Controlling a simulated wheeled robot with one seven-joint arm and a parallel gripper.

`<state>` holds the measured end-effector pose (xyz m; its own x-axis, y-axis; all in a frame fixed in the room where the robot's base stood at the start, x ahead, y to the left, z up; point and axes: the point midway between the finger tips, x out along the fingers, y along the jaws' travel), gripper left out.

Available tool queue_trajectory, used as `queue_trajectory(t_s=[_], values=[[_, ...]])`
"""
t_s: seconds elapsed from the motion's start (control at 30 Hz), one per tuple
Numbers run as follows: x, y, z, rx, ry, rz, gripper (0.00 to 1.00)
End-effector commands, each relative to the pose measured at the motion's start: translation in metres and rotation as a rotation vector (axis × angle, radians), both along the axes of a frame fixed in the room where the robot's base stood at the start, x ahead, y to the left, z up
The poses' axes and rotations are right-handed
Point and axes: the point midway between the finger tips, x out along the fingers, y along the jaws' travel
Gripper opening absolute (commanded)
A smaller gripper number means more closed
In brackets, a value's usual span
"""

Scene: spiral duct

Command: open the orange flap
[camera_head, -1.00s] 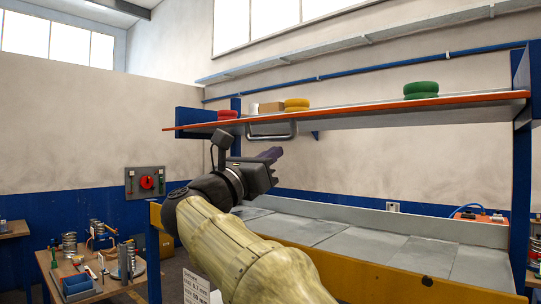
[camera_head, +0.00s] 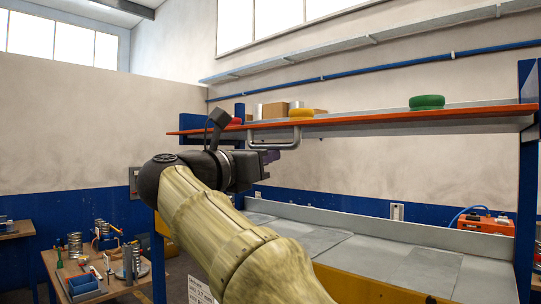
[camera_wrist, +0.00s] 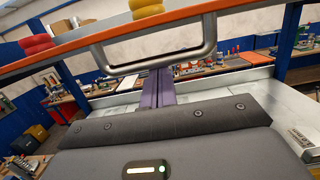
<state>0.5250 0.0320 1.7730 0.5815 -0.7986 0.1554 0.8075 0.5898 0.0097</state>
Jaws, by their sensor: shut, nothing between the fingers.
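The orange flap (camera_head: 400,119) is a long orange-edged panel, seen nearly edge-on and roughly level, on the blue frame. A grey metal bar handle (camera_head: 274,145) hangs below its edge near the left end. My gripper (camera_head: 271,156) is at the handle, its dark body left of the bar. In the wrist view, the orange edge (camera_wrist: 70,50) crosses the top and the handle (camera_wrist: 122,70) loops below it. My purple fingers (camera_wrist: 158,80) are together and empty, with tips at the handle's lower bar. I cannot tell whether they touch it.
Yellow rings (camera_head: 301,113), green rings (camera_head: 427,102) and boxes (camera_head: 274,110) sit above the orange edge. A grey bench top (camera_head: 370,250) lies below. An orange case (camera_head: 486,224) stands at right. A cluttered wooden table (camera_head: 118,284) is at lower left.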

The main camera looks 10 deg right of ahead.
Motion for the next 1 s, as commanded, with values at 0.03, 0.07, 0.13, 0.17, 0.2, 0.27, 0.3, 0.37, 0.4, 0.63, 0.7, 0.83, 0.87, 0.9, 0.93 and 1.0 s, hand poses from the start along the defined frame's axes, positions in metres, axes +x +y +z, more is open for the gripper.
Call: queue_trajectory(t_s=[0.03, 0.07, 0.13, 0.17, 0.2, 0.27, 0.3, 0.37, 0.4, 0.63, 0.7, 0.83, 0.87, 0.9, 0.93, 1.0], values=[[-0.001, 0.002, 0.008, 0.027, 0.016, 0.002, 0.0], [-0.001, 0.002, 0.009, 0.04, 0.025, 0.001, 0.0], [-0.002, 0.004, 0.009, 0.063, 0.045, 0.002, 0.0], [-0.003, 0.004, 0.009, 0.069, 0.05, 0.003, 0.0], [-0.003, 0.004, 0.008, 0.074, 0.055, 0.003, 0.0], [-0.003, 0.005, 0.007, 0.077, 0.058, 0.002, 0.0], [-0.003, 0.004, 0.007, 0.077, 0.058, 0.002, 0.0], [-0.003, 0.004, 0.007, 0.076, 0.057, 0.002, 0.0], [-0.003, 0.004, 0.007, 0.076, 0.057, 0.002, 0.0], [-0.003, 0.004, 0.004, 0.075, 0.056, 0.002, 0.0], [-0.002, 0.003, 0.001, 0.075, 0.056, 0.002, 0.0], [0.0, -0.001, -0.01, 0.075, 0.056, 0.001, 0.0], [0.0, -0.002, -0.013, 0.075, 0.056, 0.001, 0.0], [0.001, -0.003, -0.017, 0.075, 0.056, 0.0, 0.0], [0.001, -0.004, -0.02, 0.076, 0.057, 0.001, 0.0], [0.003, -0.007, -0.027, 0.076, 0.057, 0.001, 0.0]])
